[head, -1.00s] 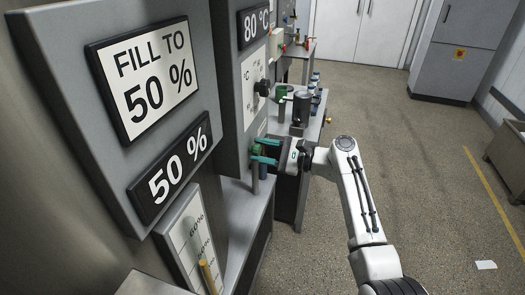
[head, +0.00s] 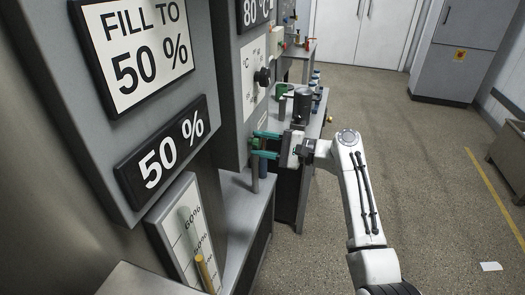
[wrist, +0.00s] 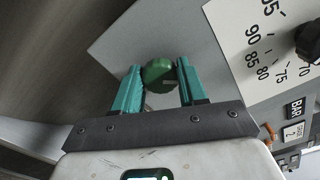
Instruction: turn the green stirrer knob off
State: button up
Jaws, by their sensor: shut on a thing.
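The green stirrer knob (wrist: 158,75) is round, with a pale line on its face, and sits on a grey panel in the wrist view. My gripper (wrist: 158,68) has one teal finger on each side of it and is shut on the knob. In the head view my gripper (head: 257,144) reaches from the right to the panel's lower edge. The knob (head: 256,143) is small there and partly hidden between the fingers. I cannot read the knob's setting.
A black knob (head: 262,77) with a temperature scale is above, also in the wrist view (wrist: 310,42). A grey post (head: 255,180) stands below the fingers. A 50 % display (head: 161,160) is at left. A dark canister (head: 302,105) stands behind. Open floor is at right.

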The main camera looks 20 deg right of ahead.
jog(key=n+b, duration=0.5)
jog(key=shift+f, duration=0.4)
jog(key=shift+r+n+b, duration=0.15)
jog(key=shift+n+b, duration=0.9)
jog(key=shift+n, duration=0.15)
jog(key=o, duration=1.1)
jog(key=shift+r, duration=0.1)
jog(key=shift+c, duration=0.2)
jog(key=v, duration=1)
jog(key=shift+s+d+b, duration=0.25)
jog(key=shift+d+b, duration=0.05)
jog(key=shift+b, duration=0.1)
